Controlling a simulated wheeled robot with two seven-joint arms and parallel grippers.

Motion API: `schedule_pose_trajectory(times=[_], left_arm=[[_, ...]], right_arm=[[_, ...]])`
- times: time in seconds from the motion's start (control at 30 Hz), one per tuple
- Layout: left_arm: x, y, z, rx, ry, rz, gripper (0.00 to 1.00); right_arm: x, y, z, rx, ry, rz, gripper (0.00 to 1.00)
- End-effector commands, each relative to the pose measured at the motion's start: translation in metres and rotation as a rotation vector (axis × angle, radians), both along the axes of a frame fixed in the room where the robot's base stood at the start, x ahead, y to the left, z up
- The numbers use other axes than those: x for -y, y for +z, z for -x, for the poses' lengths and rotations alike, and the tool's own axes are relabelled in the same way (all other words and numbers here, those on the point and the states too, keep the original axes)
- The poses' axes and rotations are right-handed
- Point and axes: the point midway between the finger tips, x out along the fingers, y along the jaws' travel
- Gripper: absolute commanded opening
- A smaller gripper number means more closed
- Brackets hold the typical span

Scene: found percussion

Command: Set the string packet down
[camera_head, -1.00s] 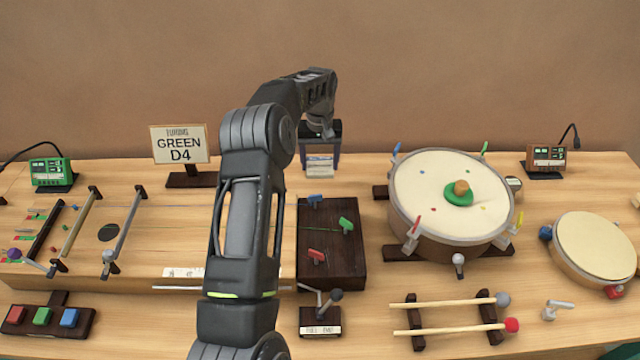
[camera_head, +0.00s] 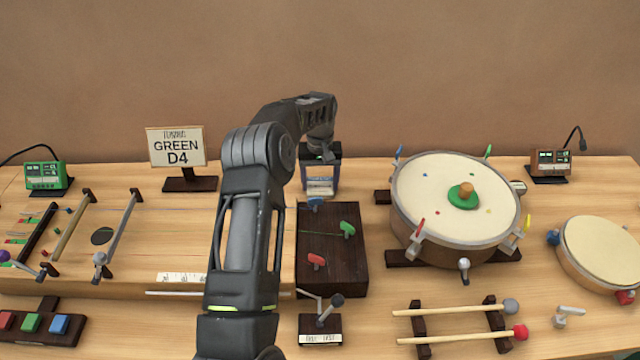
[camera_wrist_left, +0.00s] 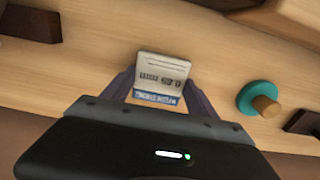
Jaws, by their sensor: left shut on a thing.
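The string packet (camera_head: 320,184) is a small pale card with a blue strip, at the back middle of the table. My left gripper (camera_head: 320,178) is shut on it from above and behind. In the left wrist view the packet (camera_wrist_left: 161,80) sits between the two fingers, its printed face and blue label showing. It is low, close to the wooden table; I cannot tell whether its lower edge touches. My right gripper is not in view.
A dark peg block (camera_head: 332,275) lies just in front of the packet. A teal disc with a wooden knob (camera_wrist_left: 252,97) shows in the wrist view.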

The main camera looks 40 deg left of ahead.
Motion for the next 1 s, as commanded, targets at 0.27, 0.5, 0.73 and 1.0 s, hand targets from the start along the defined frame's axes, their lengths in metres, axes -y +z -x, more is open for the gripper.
schedule_pose_trajectory(times=[0.27,0.5,0.73,1.0], left_arm=[[0.000,-0.003,0.000,0.000,0.000,0.000,0.70],[0.000,-0.003,0.000,0.000,0.000,0.000,0.89],[0.000,-0.002,0.000,0.000,0.000,0.000,0.89],[0.000,0.018,-0.001,0.003,0.000,-0.001,0.89]], right_arm=[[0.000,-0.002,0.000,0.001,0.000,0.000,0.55],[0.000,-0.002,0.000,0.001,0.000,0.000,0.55],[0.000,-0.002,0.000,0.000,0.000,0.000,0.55],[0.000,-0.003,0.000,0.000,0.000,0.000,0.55]])
